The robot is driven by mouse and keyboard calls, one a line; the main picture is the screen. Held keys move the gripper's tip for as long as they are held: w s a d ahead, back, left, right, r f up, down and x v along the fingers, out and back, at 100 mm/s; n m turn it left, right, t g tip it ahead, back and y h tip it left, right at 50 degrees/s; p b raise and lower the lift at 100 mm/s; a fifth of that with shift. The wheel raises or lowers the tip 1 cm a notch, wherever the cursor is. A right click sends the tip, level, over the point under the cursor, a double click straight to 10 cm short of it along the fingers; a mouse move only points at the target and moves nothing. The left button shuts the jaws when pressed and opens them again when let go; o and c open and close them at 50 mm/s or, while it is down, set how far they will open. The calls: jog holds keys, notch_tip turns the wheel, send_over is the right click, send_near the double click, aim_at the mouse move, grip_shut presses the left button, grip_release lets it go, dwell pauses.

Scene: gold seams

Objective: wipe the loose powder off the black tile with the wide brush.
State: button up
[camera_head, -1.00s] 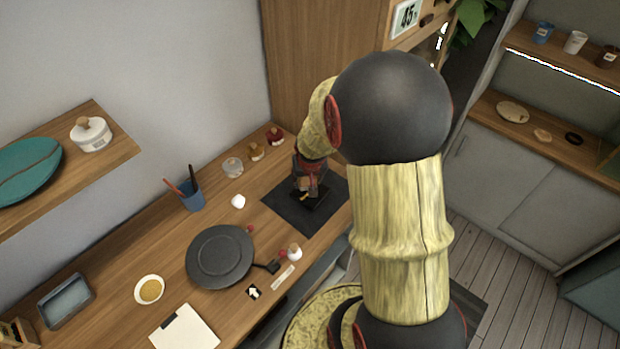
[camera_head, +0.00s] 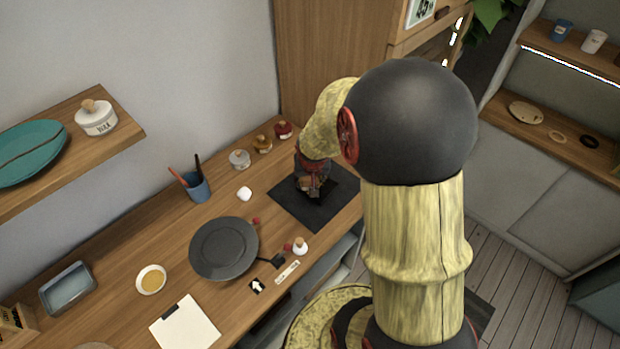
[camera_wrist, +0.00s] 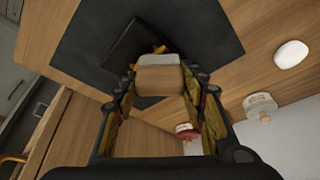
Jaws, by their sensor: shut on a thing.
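My gripper (camera_wrist: 161,88) is shut on the wide brush (camera_wrist: 160,80), a block with a wooden face and a grey band, seen between the fingers in the wrist view. In the head view my gripper (camera_head: 312,184) is over the dark mat (camera_head: 290,207) at the table's right end. The black tile (camera_wrist: 128,42) lies on the mat (camera_wrist: 78,50), just beyond the brush in the wrist view. A small yellow-gold patch (camera_wrist: 160,48) shows at the tile's edge beside the brush. I cannot tell whether the brush touches the tile, and loose powder is not clearly visible.
Several small jars (camera_head: 262,144) stand behind the mat. A white rounded object (camera_head: 244,193) and a blue pen cup (camera_head: 196,187) are to its left. A dark round plate (camera_head: 224,248), a small bowl (camera_head: 151,280) and a white-topped bottle (camera_head: 300,246) stand further left and forward.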

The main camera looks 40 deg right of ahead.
jog(key=shift+f+b, duration=0.55)
jog(key=shift+f, duration=0.1)
jog(key=shift+s+d+r+p, duration=0.1)
jog(key=shift+s+p, duration=0.25)
jog(key=shift+s, duration=0.25)
jog(key=shift+w+b, duration=0.45)
jog(key=shift+w, duration=0.05)
jog(key=shift+s, duration=0.4)
jog(key=shift+w+b, duration=0.3)
jog(key=shift+w, duration=0.2)
jog(key=shift+w, duration=0.15)
